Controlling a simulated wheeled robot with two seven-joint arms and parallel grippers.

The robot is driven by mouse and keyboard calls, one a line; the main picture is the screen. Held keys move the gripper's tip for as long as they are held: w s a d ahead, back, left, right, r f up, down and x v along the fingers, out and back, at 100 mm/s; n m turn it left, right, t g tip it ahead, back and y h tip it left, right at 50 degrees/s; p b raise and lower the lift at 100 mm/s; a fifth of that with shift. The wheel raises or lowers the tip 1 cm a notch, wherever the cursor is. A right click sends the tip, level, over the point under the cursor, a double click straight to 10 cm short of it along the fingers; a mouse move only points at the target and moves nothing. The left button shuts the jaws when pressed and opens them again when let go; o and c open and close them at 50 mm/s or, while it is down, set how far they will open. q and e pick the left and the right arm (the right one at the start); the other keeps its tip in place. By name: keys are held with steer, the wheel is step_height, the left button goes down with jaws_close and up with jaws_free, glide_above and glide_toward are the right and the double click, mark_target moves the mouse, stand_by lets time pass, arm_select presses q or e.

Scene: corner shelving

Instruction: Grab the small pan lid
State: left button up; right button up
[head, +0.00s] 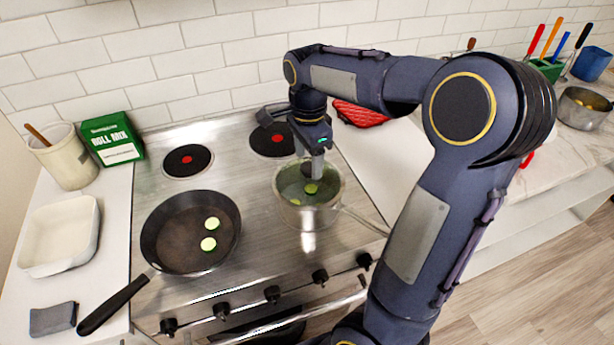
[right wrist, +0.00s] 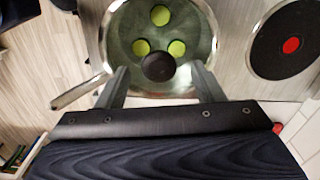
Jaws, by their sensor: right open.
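The small pan lid (right wrist: 184,28) looks like clear glass with a round black knob (right wrist: 158,67). It sits on a small steel saucepan (head: 305,214) at the right of the stove, and green slices show through it. My right gripper (right wrist: 161,84) is open and empty just above the lid, with the knob between and slightly beyond its fingertips in the right wrist view. I cannot tell whether a finger touches the knob. In the head view the right gripper (head: 313,172) points down over the lid and hides part of it. My left gripper is not in view.
A black frying pan (head: 180,245) with two pale green slices stands left of the saucepan. The saucepan's handle (head: 365,221) points right, toward my arm. A red item (head: 360,116) lies behind. A green box (head: 112,140) and white dish (head: 60,237) stand on the left counter.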

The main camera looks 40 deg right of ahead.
steer(key=shift+s+f, duration=0.1)
steer(key=shift+f, duration=0.85)
jaws_close()
